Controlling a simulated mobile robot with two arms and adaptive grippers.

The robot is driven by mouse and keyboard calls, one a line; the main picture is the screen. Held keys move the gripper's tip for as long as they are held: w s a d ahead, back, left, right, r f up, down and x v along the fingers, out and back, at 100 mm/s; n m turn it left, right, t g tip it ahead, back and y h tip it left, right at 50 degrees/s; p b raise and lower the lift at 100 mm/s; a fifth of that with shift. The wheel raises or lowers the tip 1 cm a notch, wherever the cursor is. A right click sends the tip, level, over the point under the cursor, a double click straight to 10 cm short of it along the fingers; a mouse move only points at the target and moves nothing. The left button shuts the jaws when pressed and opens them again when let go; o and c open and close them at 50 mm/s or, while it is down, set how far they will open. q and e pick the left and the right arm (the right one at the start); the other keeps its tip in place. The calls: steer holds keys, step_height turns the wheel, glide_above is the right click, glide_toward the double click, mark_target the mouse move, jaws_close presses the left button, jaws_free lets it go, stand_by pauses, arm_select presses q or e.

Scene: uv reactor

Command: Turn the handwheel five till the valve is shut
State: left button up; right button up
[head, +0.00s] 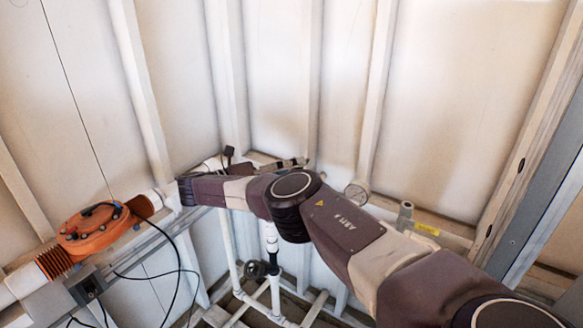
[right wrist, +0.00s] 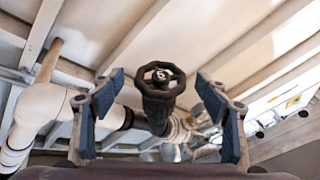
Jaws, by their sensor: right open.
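A black handwheel (right wrist: 160,76) sits on a dark valve neck in the middle of the right wrist view, with pale pipe around it. My right gripper (right wrist: 161,101) is open, with one blue-padded finger on each side of the wheel in the picture. The fingers look apart from the rim, and nothing is between them that they touch. I cannot read a number on the wheel. In the head view my right arm crosses from the lower right to the centre left, and I cannot clearly make out its gripper there. My left gripper is not in view.
An orange round housing (head: 92,227) on a white pipe stands at the left, with loose black cables (head: 180,262) below. A small dark round fitting (head: 255,268) is on the lower white pipes. Ribbed pale walls (head: 277,75) close the corner behind.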

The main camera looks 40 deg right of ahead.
steer(key=v, duration=0.6)
steer(key=shift+a, duration=0.3)
